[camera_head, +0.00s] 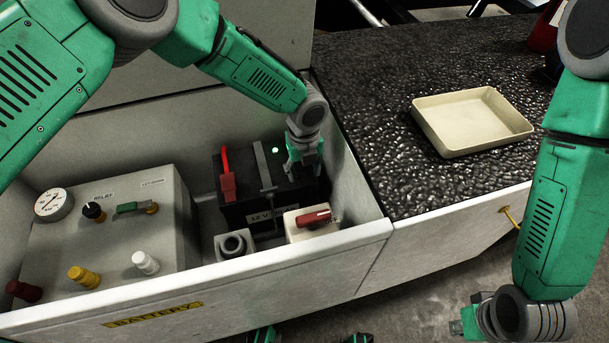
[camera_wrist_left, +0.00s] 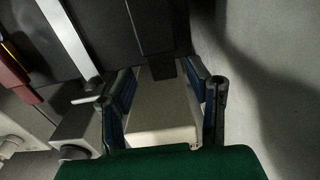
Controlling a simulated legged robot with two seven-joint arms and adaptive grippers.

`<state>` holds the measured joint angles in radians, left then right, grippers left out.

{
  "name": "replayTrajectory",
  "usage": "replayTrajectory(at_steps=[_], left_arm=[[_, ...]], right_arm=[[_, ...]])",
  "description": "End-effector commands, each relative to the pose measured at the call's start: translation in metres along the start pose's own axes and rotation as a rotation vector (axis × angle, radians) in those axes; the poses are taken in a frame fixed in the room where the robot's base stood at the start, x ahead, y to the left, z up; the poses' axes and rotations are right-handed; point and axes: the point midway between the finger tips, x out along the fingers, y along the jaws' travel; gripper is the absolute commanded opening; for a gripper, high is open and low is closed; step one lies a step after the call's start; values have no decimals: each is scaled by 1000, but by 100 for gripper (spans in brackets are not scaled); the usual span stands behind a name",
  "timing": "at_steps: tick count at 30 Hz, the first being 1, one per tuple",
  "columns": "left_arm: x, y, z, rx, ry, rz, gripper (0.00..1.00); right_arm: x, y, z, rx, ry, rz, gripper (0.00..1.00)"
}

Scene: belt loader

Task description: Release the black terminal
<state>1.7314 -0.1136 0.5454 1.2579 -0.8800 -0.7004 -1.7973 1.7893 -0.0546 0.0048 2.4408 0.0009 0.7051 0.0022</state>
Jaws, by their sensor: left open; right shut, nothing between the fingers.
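The black battery (camera_head: 240,213) stands in the open battery compartment, with a red terminal clamp (camera_head: 228,185) on its left side. My left gripper (camera_head: 305,168) points down at the battery's right end and covers the place there in the head view. In the left wrist view my left gripper (camera_wrist_left: 165,90) has its fingers spread apart. A dark clamp-like part, seemingly the black terminal (camera_wrist_left: 152,28), lies just beyond and between the fingertips; I cannot tell whether they touch it. My right gripper (camera_head: 465,322) is shut and empty, low at the right, partly hidden by its wrist.
A red-handled switch (camera_head: 313,217) sits on a pale box in front of the battery, beside a ringed socket (camera_head: 233,246). A grey relief panel (camera_head: 110,235) with gauge and knobs fills the left. A cream tray (camera_head: 470,121) rests on the black textured surface (camera_head: 385,85).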

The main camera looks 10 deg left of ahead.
Motion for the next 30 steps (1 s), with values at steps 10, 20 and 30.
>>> replayTrajectory(at_steps=[10,20,30], left_arm=[[16,-1,0,0,0,0,45],[16,0,0,0,0,-2,0],[14,-1,3,-4,43,-3,0]], right_arm=[[2,0,0,0,0,0,0],[2,0,0,0,0,0,0],[11,0,0,0,0,0,0]])
